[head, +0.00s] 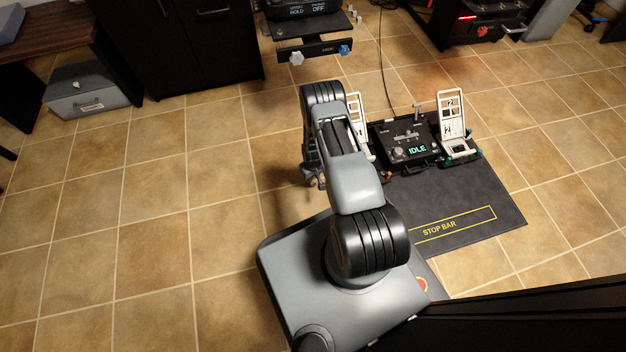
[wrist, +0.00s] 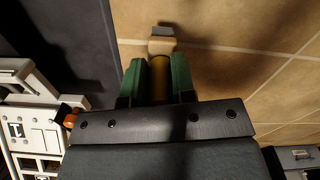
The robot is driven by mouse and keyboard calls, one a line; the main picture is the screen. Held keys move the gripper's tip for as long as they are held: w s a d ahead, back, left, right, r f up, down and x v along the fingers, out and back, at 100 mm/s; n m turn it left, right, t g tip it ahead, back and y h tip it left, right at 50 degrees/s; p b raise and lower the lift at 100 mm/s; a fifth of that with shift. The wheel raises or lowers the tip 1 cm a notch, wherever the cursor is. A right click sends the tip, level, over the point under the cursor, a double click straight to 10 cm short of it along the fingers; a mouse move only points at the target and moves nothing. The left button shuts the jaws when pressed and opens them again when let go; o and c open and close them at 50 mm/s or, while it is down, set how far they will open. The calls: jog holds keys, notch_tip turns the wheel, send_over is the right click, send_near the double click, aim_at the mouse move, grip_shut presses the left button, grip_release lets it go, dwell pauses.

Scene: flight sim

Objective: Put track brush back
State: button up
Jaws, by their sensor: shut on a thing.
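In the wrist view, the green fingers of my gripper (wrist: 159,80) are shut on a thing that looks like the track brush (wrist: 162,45). It has a yellow-brown round part between the fingers and a tan block with a grey edge beyond them. Tiled floor shows behind it. In the head view, my arm mostly hides my gripper (head: 316,181), which hangs low left of the pedal unit. The brush cannot be made out there.
The black pedal unit (head: 403,153) reads IDLE, with a white pedal (head: 452,115) at its right and another partly behind my arm. It stands on a dark mat (head: 480,200) marked STOP BAR. A grey drawer box (head: 88,98) stands at left.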

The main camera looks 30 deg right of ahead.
jog(key=shift+f+b, duration=0.5)
jog(key=shift+f, duration=1.1)
jog(key=shift+f, duration=0.1)
jog(key=o, duration=0.9)
